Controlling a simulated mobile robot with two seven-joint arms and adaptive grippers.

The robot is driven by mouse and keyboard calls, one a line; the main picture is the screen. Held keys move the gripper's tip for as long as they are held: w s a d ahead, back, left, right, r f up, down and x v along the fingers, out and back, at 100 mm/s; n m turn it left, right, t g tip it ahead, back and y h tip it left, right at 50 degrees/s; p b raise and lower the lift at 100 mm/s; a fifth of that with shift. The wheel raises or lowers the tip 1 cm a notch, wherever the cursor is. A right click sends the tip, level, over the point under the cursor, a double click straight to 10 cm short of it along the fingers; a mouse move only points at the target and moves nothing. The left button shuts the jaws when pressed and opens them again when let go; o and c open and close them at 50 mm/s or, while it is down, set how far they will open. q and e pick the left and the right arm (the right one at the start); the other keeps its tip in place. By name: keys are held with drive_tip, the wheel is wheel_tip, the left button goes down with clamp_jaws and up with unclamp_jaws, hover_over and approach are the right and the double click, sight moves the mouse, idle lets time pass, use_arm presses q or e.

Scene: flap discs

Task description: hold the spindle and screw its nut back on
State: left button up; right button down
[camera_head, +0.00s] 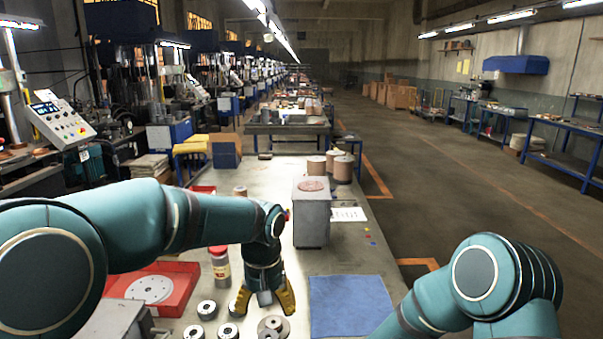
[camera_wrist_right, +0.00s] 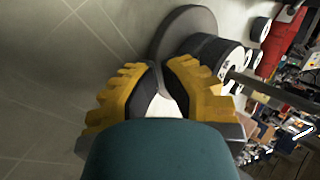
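The spindle (camera_head: 272,328) appears as a grey disc with a raised hub at the bottom edge of the head view. In the right wrist view it shows sideways as a wide dark flange (camera_wrist_right: 185,28), a black body and a thin grey shaft. My left gripper (camera_head: 266,306) points down just behind it, its yellow fingers spread. My right gripper (camera_wrist_right: 162,70) is outside the head view. In its wrist view the fingertips are close together and overlap the flange edge; whether they grip it is unclear. I cannot pick out the nut.
Several dark rings with pale tops (camera_head: 207,310) stand left of the spindle. A blue mat (camera_head: 350,306) lies to the right. A grey block (camera_head: 311,220) stands farther back.

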use_arm(q)
drive_tip(key=shift+r+p, duration=1.55)
drive_tip(key=shift+r, duration=0.25)
use_arm(e)
drive_tip(key=shift+r, duration=2.7)
use_arm(q)
drive_tip(key=shift+s+f, duration=0.1)
use_arm(e)
drive_tip(key=shift+s+f, duration=0.1)
